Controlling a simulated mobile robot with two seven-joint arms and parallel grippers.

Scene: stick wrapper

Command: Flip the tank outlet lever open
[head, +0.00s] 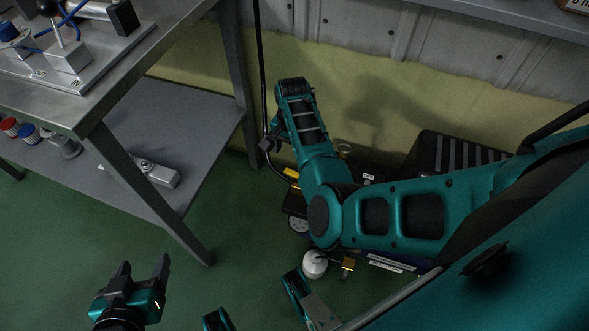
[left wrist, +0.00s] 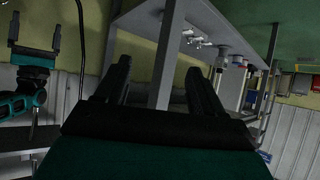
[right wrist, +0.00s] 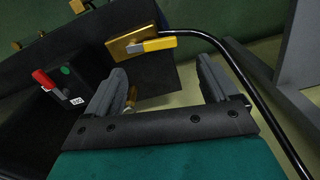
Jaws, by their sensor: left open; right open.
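A brass valve (right wrist: 138,44) with a yellow-tipped lever (right wrist: 160,44) sits on a dark box in the right wrist view, above and between my right gripper's fingers. The yellow lever lies sideways, pointing right. In the head view a yellow piece (head: 291,174) shows low beside my right arm. No label tells me which lever is the tank outlet. My left gripper (head: 143,272) is open and empty over the green floor.
A black hose (right wrist: 240,75) curves past the right finger. A grey shelf table (head: 185,75) stands at left, holding fittings. A white round object (head: 315,264) and a gauge (head: 298,225) lie near my right arm. A wall is behind.

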